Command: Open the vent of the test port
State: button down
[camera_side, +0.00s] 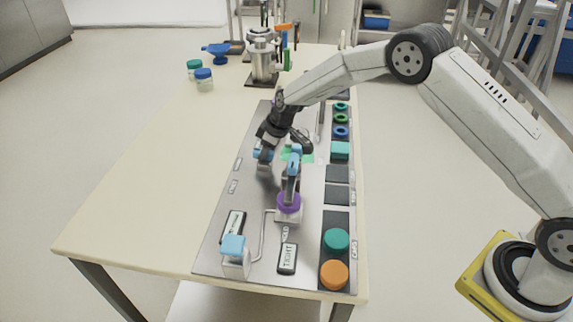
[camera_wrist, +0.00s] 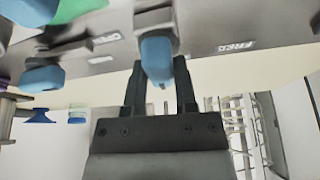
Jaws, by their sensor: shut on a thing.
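My gripper (camera_side: 266,146) reaches down to the far-left part of the grey metal panel (camera_side: 258,205). It is shut on a blue handle (camera_side: 262,155) on a pale block; in the wrist view the handle (camera_wrist: 157,58) sits between the two black fingers (camera_wrist: 160,82). I cannot tell which fitting is the test port's vent. A second blue handle (camera_side: 293,162) stands just right of my gripper, above a purple ring (camera_side: 289,204). A third blue-topped block (camera_side: 234,246) stands at the panel's near left. My gripper partly hides the fittings around it.
A strip on the panel's right holds a teal cap (camera_side: 336,240), an orange cap (camera_side: 334,274) and several rings. A "TIGHT" label (camera_side: 287,258) lies near the front. A metal vessel (camera_side: 263,58) and jars (camera_side: 204,79) stand at the back. The table's left (camera_side: 150,180) is clear.

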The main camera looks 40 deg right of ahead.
jog(key=shift+c, duration=2)
grip_release()
jog(key=shift+r, duration=0.1)
jog(key=v, duration=0.7)
jog(key=shift+r, duration=0.25)
jog(key=shift+s, duration=0.15)
